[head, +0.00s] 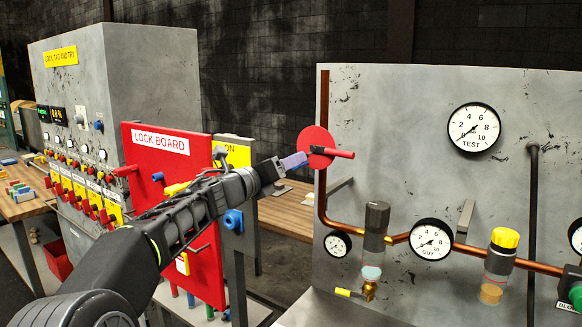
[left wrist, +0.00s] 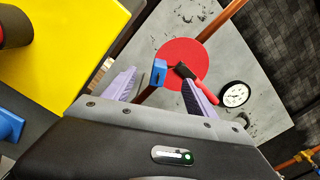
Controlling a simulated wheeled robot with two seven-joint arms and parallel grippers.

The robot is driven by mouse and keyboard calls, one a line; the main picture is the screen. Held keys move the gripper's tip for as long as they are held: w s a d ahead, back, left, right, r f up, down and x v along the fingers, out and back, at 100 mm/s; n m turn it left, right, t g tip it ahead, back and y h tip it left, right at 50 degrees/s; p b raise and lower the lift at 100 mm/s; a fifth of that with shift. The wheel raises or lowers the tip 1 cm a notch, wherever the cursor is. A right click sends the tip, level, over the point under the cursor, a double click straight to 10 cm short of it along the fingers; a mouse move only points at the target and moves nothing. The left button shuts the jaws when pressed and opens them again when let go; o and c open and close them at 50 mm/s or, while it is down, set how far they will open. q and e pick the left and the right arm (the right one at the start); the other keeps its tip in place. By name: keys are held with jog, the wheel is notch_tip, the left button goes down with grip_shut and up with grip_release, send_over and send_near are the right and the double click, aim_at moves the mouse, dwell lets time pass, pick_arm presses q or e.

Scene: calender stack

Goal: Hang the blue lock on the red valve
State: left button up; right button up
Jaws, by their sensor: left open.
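The red valve (head: 317,141) is a round red disc with a red handle on the copper pipe, at the left edge of the grey panel. In the left wrist view, its disc (left wrist: 186,62) and its black-and-red handle lie just beyond my fingers. The blue lock (left wrist: 158,72) shows as a small blue block between my fingertips, in front of the disc's left edge. Gaps show on both sides of it. I cannot tell whether its shackle is around the valve. My left gripper (head: 293,161) is open at the disc's lower left; it also shows in the left wrist view (left wrist: 159,79). My right gripper is not in view.
The red lock board (head: 205,235) stands behind my left arm with several coloured locks. A grey cabinet (head: 150,75) with red switches is at the left. Gauges, a copper pipe (head: 323,120) and a yellow-capped cylinder (head: 502,262) project from the panel. Open space lies left of the valve.

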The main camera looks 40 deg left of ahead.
pick_arm(q)
jog(key=shift+s+f, duration=0.1)
jog(key=shift+s, duration=0.95)
